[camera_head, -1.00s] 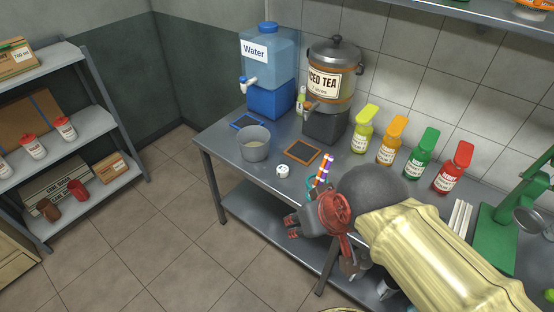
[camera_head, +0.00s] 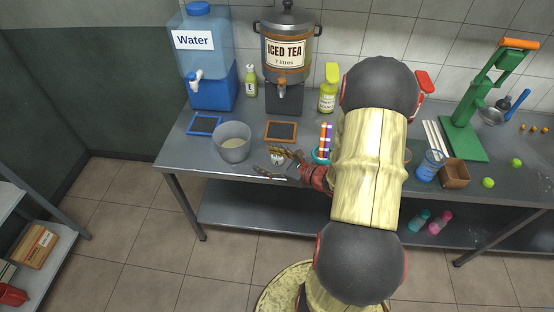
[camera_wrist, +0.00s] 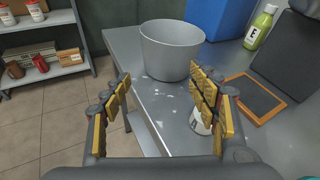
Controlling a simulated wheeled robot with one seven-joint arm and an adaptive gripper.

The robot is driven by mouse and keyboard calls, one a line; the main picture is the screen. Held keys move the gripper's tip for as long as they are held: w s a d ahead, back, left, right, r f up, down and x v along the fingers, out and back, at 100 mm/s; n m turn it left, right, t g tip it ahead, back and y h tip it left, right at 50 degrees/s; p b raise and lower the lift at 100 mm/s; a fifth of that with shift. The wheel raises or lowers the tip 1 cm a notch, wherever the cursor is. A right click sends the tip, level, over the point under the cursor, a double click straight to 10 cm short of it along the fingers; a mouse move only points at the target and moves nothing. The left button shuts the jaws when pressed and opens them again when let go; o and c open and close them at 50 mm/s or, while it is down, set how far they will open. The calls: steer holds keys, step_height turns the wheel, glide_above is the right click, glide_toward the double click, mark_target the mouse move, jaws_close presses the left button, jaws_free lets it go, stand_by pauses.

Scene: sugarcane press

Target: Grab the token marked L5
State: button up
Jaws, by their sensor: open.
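A small white round token (camera_head: 277,158) lies on the steel table between the grey bucket and my gripper. In the wrist view the token (camera_wrist: 197,123) is largely covered by the right finger, and I cannot read its mark. My gripper (camera_head: 268,164) is low over the table's front part, with its fingers at the token in the head view. In the wrist view my gripper (camera_wrist: 161,85) is open and nothing is seen held between its fingers. I cannot tell whether the finger touches the token.
A grey bucket (camera_head: 233,149) stands just beyond the fingertips. An orange-framed slate (camera_head: 281,131) lies behind the token. The water dispenser (camera_head: 203,90) and iced tea urn (camera_head: 285,95) stand at the back.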

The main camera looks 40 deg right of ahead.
mark_target(278, 158)
steer(key=s+d+f+m+h, duration=0.1)
steer(key=d, duration=0.1)
steer(key=s+d+f+m+h, duration=0.1)
steer(key=d+f+m, duration=0.1)
steer(key=s+d+f+m+h, duration=0.1)
steer(key=d+f, duration=0.1)
steer(key=d, duration=0.1)
steer(key=shift+f+m+h, duration=0.2)
steer(key=shift+m+h, duration=0.1)
steer(key=shift+h, duration=0.1)
steer(key=shift+w+d+f, duration=0.2)
steer(key=b+x, duration=0.1)
steer(key=x, duration=0.1)
steer(key=b+x, duration=0.1)
steer(key=x, duration=0.1)
steer(key=b+x, duration=0.1)
steer(key=x, duration=0.2)
steer(key=shift+d, duration=0.25)
steer(key=c, duration=0.3)
steer(key=c, duration=0.9)
